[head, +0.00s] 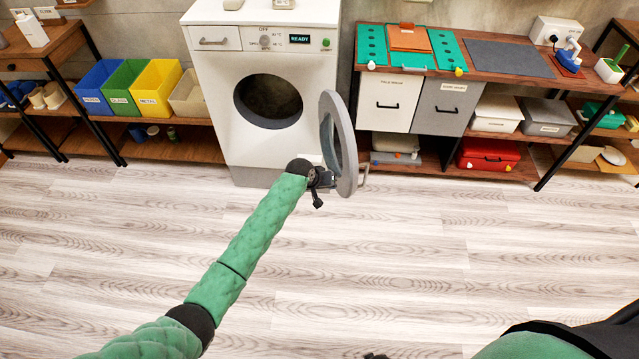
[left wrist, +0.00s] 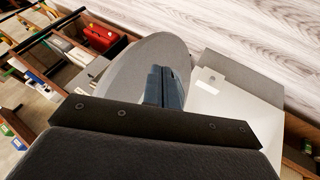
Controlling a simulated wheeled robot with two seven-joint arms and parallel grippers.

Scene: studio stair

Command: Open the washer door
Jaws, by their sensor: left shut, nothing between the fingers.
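The white washer (head: 216,110) stands against the wall, its round drum opening (head: 268,98) uncovered. Its round grey door (head: 347,140) is swung far out on the right side of the opening, nearly edge-on in the head view, with a handle (head: 364,177) on its right face. My left gripper (head: 320,180) is at the door's inner, left side, near its lower part; whether it touches cannot be told. In the left wrist view its shut, empty fingers (left wrist: 163,88) lie in front of the grey door (left wrist: 135,68), with the white washer (left wrist: 235,105) to the right.
Right of the washer stands a wooden bench (head: 487,83) with drawers, boxes and a red case (head: 487,155) below. Left is a shelf with blue, green and yellow bins (head: 157,88). The wood floor (head: 420,260) in front is clear.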

